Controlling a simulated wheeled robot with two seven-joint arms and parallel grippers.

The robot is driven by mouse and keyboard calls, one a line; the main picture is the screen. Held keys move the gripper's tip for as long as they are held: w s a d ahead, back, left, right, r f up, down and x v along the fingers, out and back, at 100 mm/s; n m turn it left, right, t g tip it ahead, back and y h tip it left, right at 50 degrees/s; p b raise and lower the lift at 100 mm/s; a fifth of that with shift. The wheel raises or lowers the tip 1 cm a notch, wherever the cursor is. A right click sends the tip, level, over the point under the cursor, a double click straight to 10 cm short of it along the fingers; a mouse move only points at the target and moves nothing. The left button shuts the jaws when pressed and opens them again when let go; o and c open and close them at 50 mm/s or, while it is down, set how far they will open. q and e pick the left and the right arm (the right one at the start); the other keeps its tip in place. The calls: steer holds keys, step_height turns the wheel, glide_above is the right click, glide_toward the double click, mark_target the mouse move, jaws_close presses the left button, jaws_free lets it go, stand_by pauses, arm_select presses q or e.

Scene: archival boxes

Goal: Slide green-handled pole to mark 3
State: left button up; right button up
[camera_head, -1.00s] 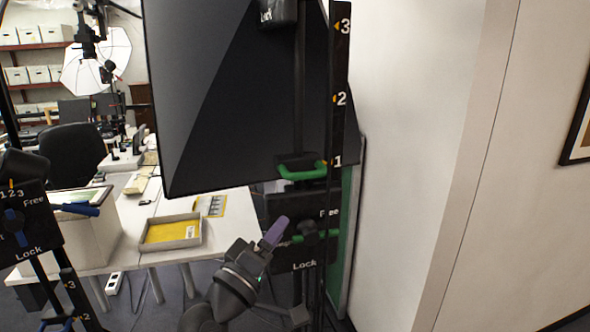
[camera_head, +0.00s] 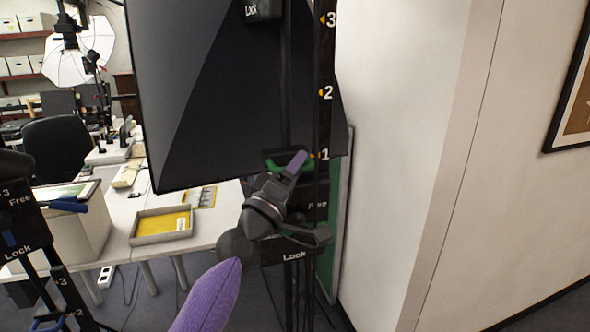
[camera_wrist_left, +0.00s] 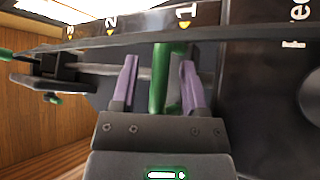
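The green handle (camera_head: 270,166) of the pole sits level with mark 1 (camera_head: 324,155) on the black scale strip. Mark 2 (camera_head: 326,92) and mark 3 (camera_head: 329,19) are above it. My left gripper (camera_head: 294,163) is at the handle with its purple fingers pointing up. In the left wrist view the green handle (camera_wrist_left: 158,88) stands between the two spread fingers (camera_wrist_left: 158,72), with a gap visible on each side. The Free/Lock plate (camera_head: 316,204) below is partly hidden by my gripper. My right gripper is not in view.
A large black softbox (camera_head: 215,90) hangs just left of the pole. A white wall (camera_head: 400,120) is close on the right. Another stand with a blue lever and a Free/Lock plate (camera_head: 20,225) is at the left. A white table (camera_head: 120,215) with a yellow-lined tray (camera_head: 140,238) stands behind.

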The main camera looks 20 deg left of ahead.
arm_select(q)
jaws_close()
stand_by(1.3)
